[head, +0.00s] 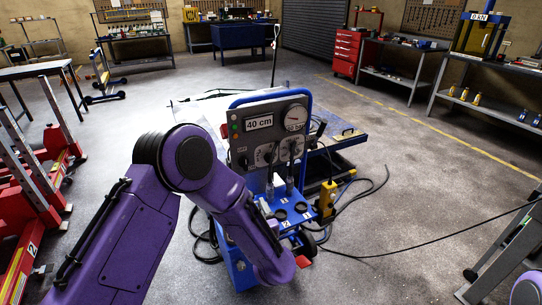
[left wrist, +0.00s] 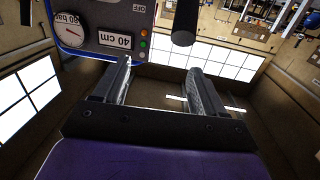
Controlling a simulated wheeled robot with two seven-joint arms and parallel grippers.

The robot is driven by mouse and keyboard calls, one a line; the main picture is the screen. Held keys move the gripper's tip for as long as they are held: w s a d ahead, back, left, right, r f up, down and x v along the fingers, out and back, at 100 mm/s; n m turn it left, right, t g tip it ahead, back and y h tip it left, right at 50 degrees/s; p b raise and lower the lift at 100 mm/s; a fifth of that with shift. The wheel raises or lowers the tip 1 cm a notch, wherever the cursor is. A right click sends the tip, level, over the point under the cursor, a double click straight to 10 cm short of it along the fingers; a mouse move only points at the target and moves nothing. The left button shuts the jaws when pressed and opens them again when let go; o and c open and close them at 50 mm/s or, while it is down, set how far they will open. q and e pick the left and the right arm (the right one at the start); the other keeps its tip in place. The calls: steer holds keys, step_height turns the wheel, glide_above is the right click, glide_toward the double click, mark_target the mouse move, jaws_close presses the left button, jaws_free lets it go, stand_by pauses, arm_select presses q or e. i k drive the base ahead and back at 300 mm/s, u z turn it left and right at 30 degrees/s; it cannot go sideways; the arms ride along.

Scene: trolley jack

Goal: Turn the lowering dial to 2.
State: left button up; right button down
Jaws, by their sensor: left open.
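The trolley jack's grey control panel (head: 270,135) stands upright in the middle of the head view. It carries a "40 cm" display (head: 259,123), a round gauge (head: 295,116) and two dials with scales, a left one (head: 265,155) and a right one (head: 291,149). Which is the lowering dial, and its setting, are too small to read. My left gripper (left wrist: 160,68) is open and empty in the left wrist view, apart from the panel (left wrist: 100,18), which shows upside down there. My right gripper is out of view.
A dark cylinder (left wrist: 184,22) juts in near the left fingers. A blue handle frame (head: 309,105) borders the panel. A blue shelf (head: 268,212) and yellow control box (head: 326,198) sit below it. Black cables (head: 420,240) cross the floor. Red stands (head: 40,200) are left.

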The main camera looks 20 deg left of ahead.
mark_target(266, 156)
steer(key=i, duration=1)
